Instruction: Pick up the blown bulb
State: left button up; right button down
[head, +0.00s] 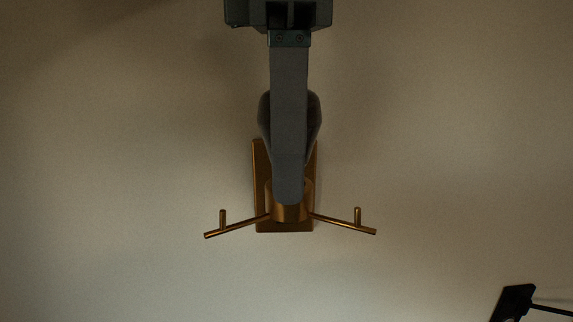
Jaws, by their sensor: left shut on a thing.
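The blown bulb (315,118) is dark and grey. It stands upright above the brass cup of a wall lamp (258,190), and only its two rounded sides show. My left gripper (288,192) comes down from the top of the head view and is shut on the bulb. One long grey finger covers the bulb's middle and its lower end, with the tip in front of the brass cup. The other finger is hidden. I cannot tell whether the bulb's base is still seated in the socket. My right gripper is not in view.
Two thin brass arms with short upright pegs, left (222,220) and right (357,217), stick out from the lamp on either side. A black plate with a thin rod (514,301) is at the lower right. The plain beige wall around the lamp is otherwise bare.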

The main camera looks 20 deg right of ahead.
pick_arm(q)
notch_tip(320, 180, up, 7)
jog(key=shift+b, duration=0.6)
jog(key=shift+s+r, duration=0.1)
jog(key=shift+r, duration=0.65)
jog(key=shift+f, duration=0.1)
